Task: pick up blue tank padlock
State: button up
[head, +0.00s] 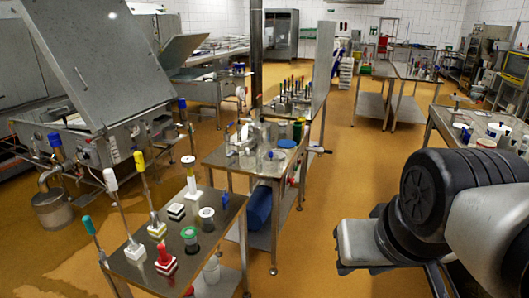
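I cannot make out a padlock for certain. Several blue things show in the head view. A small blue piece (225,198) is at the far right of the near steel table (128,268). A blue-topped piece (56,141) is at the front of the large steel tank (110,140), and another blue top (182,104) stands at the tank's right. A blue round lid (287,144) lies on the middle table.
The near table holds tall-handled tools with red (165,256), white and yellow parts, and a green-rimmed cup (190,238). The middle steel table (228,160) carries metal containers. A side table (445,120) stands at right. Open orange floor (345,165) lies between them.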

aim_at(225, 197)
jog(key=i+l+u, duration=0.2)
jog(key=i, duration=0.2)
jog(key=i+l+u, duration=0.15)
jog(key=i, duration=0.3)
jog(key=i+l+u, duration=0.75)
jog(key=l+u, duration=0.25)
jog(key=i+l+u, duration=0.25)
jog(key=l, duration=0.2)
jog(key=l+u, duration=0.25)
jog(key=i+l+u, duration=0.1)
jog(key=l+u, duration=0.2)
jog(key=l, duration=0.25)
jog(key=l+u, duration=0.3)
jog(key=l, duration=0.6)
